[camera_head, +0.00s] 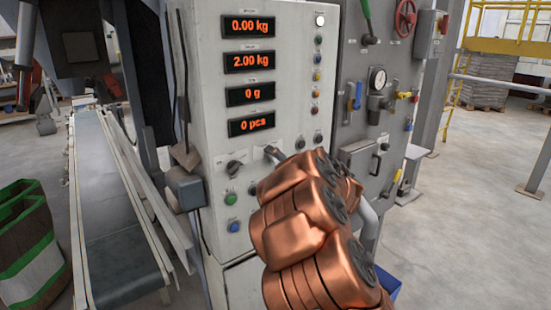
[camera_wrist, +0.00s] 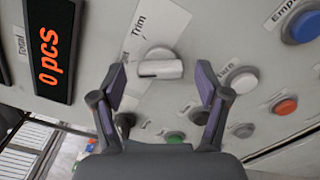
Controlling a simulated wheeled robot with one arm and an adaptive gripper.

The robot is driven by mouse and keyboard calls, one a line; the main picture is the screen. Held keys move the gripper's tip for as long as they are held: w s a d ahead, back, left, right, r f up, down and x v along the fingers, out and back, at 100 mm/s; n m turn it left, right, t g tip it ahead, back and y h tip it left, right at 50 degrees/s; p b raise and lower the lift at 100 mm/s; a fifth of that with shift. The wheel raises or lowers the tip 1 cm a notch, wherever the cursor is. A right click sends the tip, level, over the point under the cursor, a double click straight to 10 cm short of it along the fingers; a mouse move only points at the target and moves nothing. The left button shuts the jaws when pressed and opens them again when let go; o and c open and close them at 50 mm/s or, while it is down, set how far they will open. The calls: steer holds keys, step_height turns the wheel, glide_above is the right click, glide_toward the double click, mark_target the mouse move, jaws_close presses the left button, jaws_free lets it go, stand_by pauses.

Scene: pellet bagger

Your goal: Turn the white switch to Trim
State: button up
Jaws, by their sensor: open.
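The white switch (camera_wrist: 160,67) is a round knob with a raised bar across it, on the light panel in the wrist view. Its bar lies roughly level in that picture. The label reading Trim (camera_wrist: 139,25) is printed on a white strip above and left of the knob. My gripper (camera_wrist: 161,68) is open, with one finger on each side of the knob. Gaps show between the fingers and the knob, and I cannot tell how far the tips are from the panel. In the head view my copper arm covers part of the panel, and I cannot make out the white switch there.
Near the switch are a display reading 0 pcs (camera_wrist: 50,45), a white button (camera_wrist: 242,79), an orange button (camera_wrist: 284,106) and a blue button (camera_wrist: 302,26). In the head view a black knob (camera_head: 235,166) sits left of my arm, and a conveyor (camera_head: 112,215) runs alongside the cabinet.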

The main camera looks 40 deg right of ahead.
steer(key=shift+w, duration=0.2)
steer(key=shift+c, duration=0.4)
steer(key=c, duration=1.1)
steer(key=m+p, duration=0.2)
steer(key=m, duration=0.4)
steer(key=shift+m, duration=0.3)
steer(key=m+p, duration=0.2)
steer(key=m, duration=0.3)
steer(key=shift+m+p, duration=0.3)
steer(key=shift+f, duration=0.1)
